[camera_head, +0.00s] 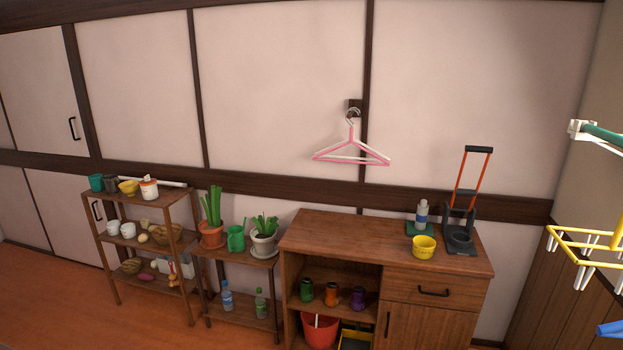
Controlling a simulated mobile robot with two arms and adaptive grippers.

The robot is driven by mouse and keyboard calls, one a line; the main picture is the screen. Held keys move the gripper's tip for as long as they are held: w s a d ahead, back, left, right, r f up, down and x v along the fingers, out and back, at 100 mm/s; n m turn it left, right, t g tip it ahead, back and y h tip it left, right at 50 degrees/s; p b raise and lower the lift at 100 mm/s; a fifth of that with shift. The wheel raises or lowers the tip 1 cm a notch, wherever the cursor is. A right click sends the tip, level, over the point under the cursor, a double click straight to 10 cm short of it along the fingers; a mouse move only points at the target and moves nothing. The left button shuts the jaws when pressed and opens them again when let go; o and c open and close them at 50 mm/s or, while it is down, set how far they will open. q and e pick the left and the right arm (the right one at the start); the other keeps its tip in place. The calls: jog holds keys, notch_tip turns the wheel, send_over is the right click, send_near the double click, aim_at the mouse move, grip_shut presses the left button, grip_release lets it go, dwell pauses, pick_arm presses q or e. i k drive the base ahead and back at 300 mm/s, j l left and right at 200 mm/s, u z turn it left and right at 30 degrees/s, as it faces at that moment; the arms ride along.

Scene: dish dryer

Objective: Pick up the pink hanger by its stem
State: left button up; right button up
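The pink hanger (352,156) hangs on the wall from a small dark hook block (354,105). Its thin metal stem (351,121) rises above the pink triangle to the hook. A white hanger seems to hang right with it, and the two overlap. Nothing of mine touches the hanger. Neither of my grippers shows in the head view.
Below the hanger stands a wooden cabinet (330,246) with a yellow pot (424,247) and a bottle (421,214) on top. Plants and a shelf (155,206) stand left. A yellow drying frame (583,245) and a green bar (604,135) are at right.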

aim_at(352, 131)
jog(key=i+j+u, duration=0.35)
jog(key=i, duration=0.6)
jog(key=i+j+u, duration=0.15)
jog(key=i+u, duration=0.25)
jog(key=i, duration=0.55)
